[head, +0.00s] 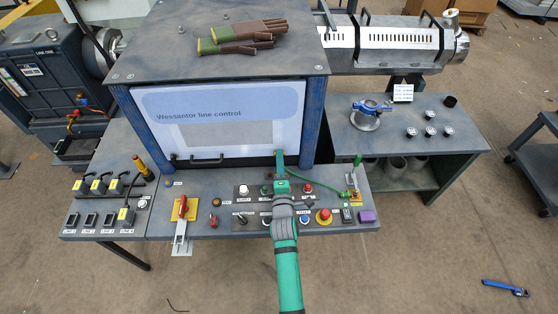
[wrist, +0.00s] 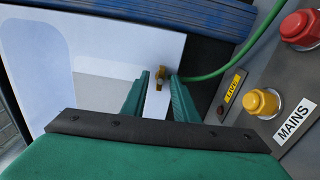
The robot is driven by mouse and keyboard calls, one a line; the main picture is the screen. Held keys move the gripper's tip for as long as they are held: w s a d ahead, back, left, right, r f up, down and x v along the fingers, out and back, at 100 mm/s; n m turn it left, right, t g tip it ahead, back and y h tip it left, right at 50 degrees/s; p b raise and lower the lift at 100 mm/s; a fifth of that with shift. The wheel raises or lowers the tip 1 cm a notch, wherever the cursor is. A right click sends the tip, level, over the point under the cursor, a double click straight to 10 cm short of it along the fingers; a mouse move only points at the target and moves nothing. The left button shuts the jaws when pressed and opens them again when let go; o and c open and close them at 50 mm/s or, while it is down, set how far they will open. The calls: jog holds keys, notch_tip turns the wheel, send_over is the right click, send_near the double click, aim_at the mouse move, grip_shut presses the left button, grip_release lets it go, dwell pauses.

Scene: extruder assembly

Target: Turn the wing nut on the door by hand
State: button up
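The white door (head: 225,107) reads "Wessantor line control" and stands upright on the front of the blue-framed cabinet. Its panel also shows in the wrist view (wrist: 115,45). A small brass wing nut (wrist: 161,73) sits near the door's edge, in the wrist view. In the head view, I cannot make it out behind my green gripper (head: 279,157), which is at the door's lower right corner. In the wrist view my gripper (wrist: 160,84) is open, with one finger on each side of the wing nut in the picture. I cannot tell whether the fingers touch it.
A green cable (wrist: 225,62) runs close to the right finger. The red button (wrist: 299,27), the yellow button (wrist: 262,102) and the MAINS label (wrist: 292,121) are right of the gripper. The control desk (head: 220,190) below the door carries several switches. Gloves (head: 240,38) lie on the cabinet top.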

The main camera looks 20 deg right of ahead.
jog(key=shift+v, duration=2.9)
jog(key=shift+s, duration=0.1)
jog(key=v, duration=1)
jog(key=shift+s, duration=0.2)
